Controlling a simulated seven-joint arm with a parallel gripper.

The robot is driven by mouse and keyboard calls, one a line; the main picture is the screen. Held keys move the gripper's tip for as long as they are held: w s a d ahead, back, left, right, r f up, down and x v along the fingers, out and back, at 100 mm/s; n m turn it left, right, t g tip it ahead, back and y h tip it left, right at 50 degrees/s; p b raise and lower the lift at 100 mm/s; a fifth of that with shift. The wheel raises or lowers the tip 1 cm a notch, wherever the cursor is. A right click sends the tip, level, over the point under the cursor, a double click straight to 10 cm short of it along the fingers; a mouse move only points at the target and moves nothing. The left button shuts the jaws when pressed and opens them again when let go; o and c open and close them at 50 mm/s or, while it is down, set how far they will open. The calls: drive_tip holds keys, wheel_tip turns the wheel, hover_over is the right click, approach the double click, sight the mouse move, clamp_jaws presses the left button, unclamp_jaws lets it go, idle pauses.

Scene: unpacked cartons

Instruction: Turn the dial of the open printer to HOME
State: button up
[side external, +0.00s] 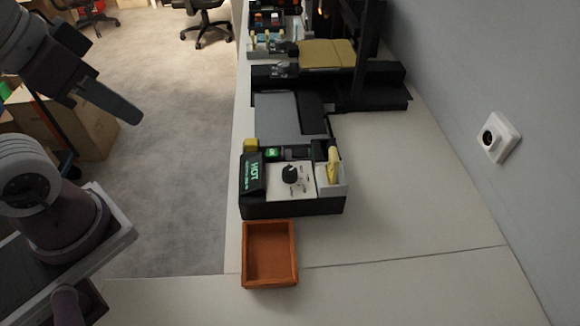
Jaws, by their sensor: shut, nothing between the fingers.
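A dark knob-like dial (290,174) sits on a white panel (277,188) at the near end of a low black machine (290,210) on the counter. Small marks surround the dial; they are too small to read, so I cannot tell its setting. A black sign (252,173) with green "HOT" lettering stands left of the panel. My gripper (137,117) is at the upper left, above the floor and well left of the dial, touching nothing. It looks shut and empty.
An orange-brown open tray (271,287) lies just in front of the machine. A yellow item (333,165) stands right of the dial. Behind are a black frame (370,95) and a tan bed (328,54). The counter (420,220) to the right is clear up to the wall.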

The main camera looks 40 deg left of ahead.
drive_tip(key=o, duration=0.9)
drive_tip(key=w+d+n+g, duration=0.1)
drive_tip(key=w, duration=0.1)
drive_tip(key=w+d+n+g, duration=0.1)
drive_tip(key=w, duration=0.1)
drive_tip(key=w+d+r+h, duration=0.1)
drive_tip(key=w, duration=0.1)
drive_tip(key=shift+w+n+g, duration=0.4)
drive_tip(key=n+g+h, duration=0.2)
drive_tip(key=n+g, duration=0.4)
approach(290, 170)
drive_tip(key=x, duration=0.7)
drive_tip(key=shift+s+f, duration=0.1)
drive_tip(key=shift+f, duration=0.1)
drive_tip(key=shift+s+d+f, duration=0.15)
drive_tip(key=shift+d+f, duration=0.05)
drive_tip(key=shift+f, duration=0.35)
clamp_jaws()
